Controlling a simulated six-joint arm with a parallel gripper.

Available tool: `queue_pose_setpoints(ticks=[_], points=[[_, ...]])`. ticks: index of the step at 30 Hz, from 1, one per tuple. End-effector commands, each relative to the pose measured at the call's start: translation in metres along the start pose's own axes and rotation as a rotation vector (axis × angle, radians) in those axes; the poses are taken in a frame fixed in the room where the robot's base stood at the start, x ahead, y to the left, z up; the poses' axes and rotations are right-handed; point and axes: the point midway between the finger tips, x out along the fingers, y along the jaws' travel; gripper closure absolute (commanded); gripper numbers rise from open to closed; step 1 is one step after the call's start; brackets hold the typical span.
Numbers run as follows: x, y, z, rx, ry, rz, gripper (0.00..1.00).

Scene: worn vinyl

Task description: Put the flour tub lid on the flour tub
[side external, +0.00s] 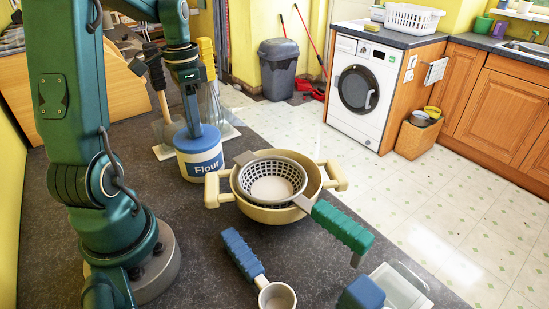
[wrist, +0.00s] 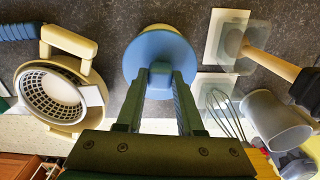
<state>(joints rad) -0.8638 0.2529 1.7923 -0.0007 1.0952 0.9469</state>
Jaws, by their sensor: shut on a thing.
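The flour tub (side external: 203,170) is a cream tub with a blue "Flour" label, standing upright on the dark worktop in the side view. The blue round lid (side external: 205,143) is over its mouth, with no clear gap showing between them. My gripper (side external: 191,122) is above the tub, shut on the lid's knob. In the wrist view the lid (wrist: 145,62) lies beyond my gripper (wrist: 160,72), whose fingers are on either side of the knob. A cream sliver of the tub (wrist: 158,28) shows past the lid's far edge. The lid hides the tub's mouth.
A cream pot (side external: 278,214) holding a grey strainer (side external: 270,180) stands close right of the tub. A blue-handled scoop (side external: 277,296) lies in front.

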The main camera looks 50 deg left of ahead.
Motion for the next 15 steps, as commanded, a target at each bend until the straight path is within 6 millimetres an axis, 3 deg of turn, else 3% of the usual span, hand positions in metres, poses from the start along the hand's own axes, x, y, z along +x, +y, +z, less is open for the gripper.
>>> queue_pose_setpoints(ticks=[7, 8, 10, 15], points=[[0.0008, 0.0000, 0.0000, 0.000, 0.000, 0.000, 1.00], [0.0008, 0.0000, 0.0000, 0.000, 0.000, 0.000, 0.56], [0.0007, 0.0000, 0.0000, 0.000, 0.000, 0.000, 0.29], [0.0007, 0.0001, 0.0000, 0.000, 0.000, 0.000, 0.29]])
